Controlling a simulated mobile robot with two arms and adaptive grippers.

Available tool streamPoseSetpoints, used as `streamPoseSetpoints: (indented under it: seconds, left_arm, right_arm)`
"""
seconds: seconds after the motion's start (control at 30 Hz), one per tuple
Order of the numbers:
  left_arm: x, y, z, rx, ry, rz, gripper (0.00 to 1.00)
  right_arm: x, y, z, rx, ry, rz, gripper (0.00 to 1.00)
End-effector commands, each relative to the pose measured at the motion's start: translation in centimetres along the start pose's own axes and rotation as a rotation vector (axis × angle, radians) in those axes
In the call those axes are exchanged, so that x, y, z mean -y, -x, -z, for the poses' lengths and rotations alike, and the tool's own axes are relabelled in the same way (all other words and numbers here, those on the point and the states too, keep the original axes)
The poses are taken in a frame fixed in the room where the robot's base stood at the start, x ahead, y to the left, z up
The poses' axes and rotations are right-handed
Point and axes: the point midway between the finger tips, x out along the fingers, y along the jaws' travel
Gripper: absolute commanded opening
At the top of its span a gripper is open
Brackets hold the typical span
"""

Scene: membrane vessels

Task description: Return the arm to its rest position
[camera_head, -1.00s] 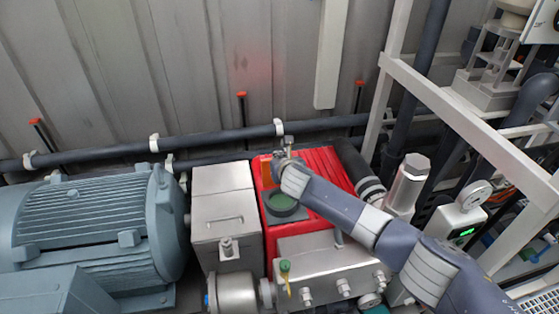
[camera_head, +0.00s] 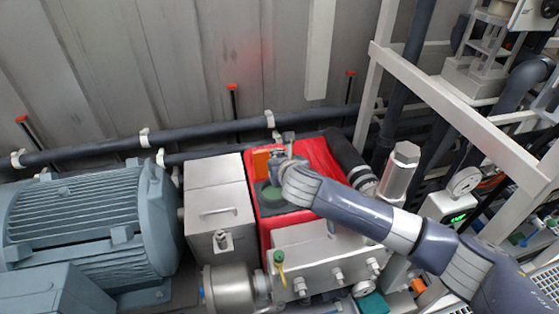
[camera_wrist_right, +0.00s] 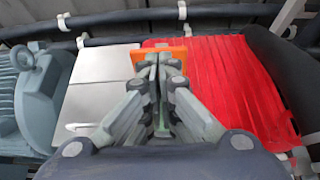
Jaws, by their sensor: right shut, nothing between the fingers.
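My right arm comes in from the right in the head view, bent over the red pump housing (camera_head: 318,150). My right gripper (camera_head: 275,160) is at the upper left of the housing, beside an upright orange plate (camera_head: 261,163). In the right wrist view the gripper (camera_wrist_right: 160,60) has its fingers together with nothing between them. The orange plate (camera_wrist_right: 176,48) shows just behind the fingertips there; I cannot tell whether they touch. My left gripper is not in view.
A grey ribbed motor (camera_head: 75,215) and a steel box (camera_head: 215,195) stand left of the housing. A dark pipe (camera_head: 90,150) runs along the back wall. A white frame (camera_head: 455,105), a steel cylinder (camera_head: 400,172) and a gauge (camera_head: 463,181) crowd the right side near my forearm.

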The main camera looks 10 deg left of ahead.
Motion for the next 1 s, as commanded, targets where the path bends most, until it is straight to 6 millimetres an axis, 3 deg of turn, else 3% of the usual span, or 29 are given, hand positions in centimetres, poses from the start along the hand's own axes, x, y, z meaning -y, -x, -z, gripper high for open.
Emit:
streamPoseSetpoints:
  seconds: [0.2, 0.47, 0.57, 0.67, 0.8, 1.0]
  left_arm:
    - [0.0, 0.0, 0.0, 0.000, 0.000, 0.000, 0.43]
    - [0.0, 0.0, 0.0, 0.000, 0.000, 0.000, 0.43]
    - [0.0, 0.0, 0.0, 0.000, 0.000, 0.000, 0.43]
    - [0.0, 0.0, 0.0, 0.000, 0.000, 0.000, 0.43]
    - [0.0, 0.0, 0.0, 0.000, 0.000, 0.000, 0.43]
    - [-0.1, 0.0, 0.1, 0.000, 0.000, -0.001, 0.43]
  right_arm:
    - [0.0, 2.1, 0.0, 0.000, 0.000, 0.000, 0.00]
    - [-0.1, 2.7, 0.1, -0.003, -0.007, -0.001, 0.00]
    - [-0.7, 3.1, 1.1, -0.018, -0.078, -0.012, 0.00]
    - [-1.8, 4.1, 3.0, -0.055, -0.260, -0.032, 0.00]
    - [-2.9, 6.5, 6.5, -0.135, -0.666, -0.036, 0.00]
    - [-1.8, 10.3, 11.5, -0.236, -1.278, 0.050, 0.00]
